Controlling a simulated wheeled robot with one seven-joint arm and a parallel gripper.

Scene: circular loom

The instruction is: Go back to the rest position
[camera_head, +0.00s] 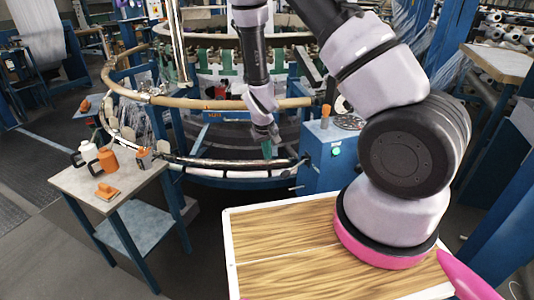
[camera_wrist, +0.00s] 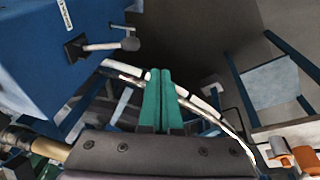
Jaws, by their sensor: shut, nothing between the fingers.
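My gripper (camera_head: 267,150) shows in the head view near the middle, at the end of my arm, in front of the loom's lower curved rail. It points downward. In the wrist view, its two green fingers (camera_wrist: 160,100) are pressed together with nothing between them. The circular loom (camera_head: 225,102) stands behind it, with a wooden ring rail and a lower black-and-white rail (camera_head: 225,164). I cannot tell whether the fingertips touch the lower rail.
A small side table (camera_head: 75,183) at left carries white and orange bottles and an orange tool. A wooden-topped surface (camera_head: 280,250) lies under my arm's base. Open floor lies between them.

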